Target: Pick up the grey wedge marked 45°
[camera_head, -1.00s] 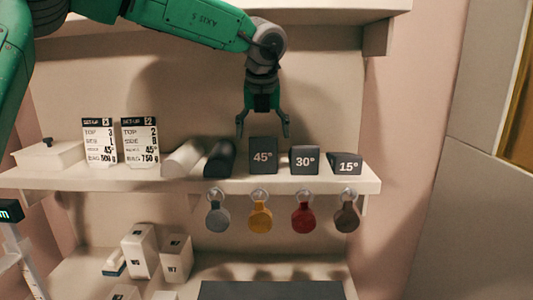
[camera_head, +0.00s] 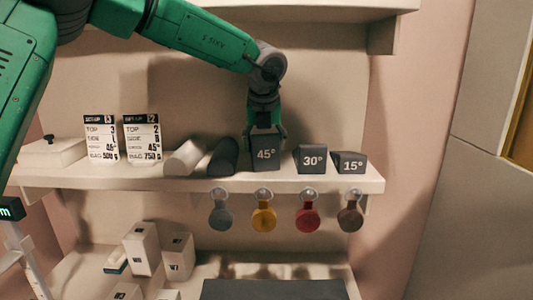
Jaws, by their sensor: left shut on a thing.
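The grey wedge marked 45° (camera_head: 266,155) stands on the middle shelf with its number facing me. My left gripper (camera_head: 266,137) comes down from above and is shut on the wedge's upper part, one finger at each side. The wedge's top is partly hidden by the gripper. I cannot tell any gap between the wedge and the shelf. My right gripper is not in view.
The 30° wedge (camera_head: 311,159) and 15° wedge (camera_head: 349,162) stand close on the right. Coloured tags (camera_head: 264,217) hang below the shelf edge (camera_head: 330,185).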

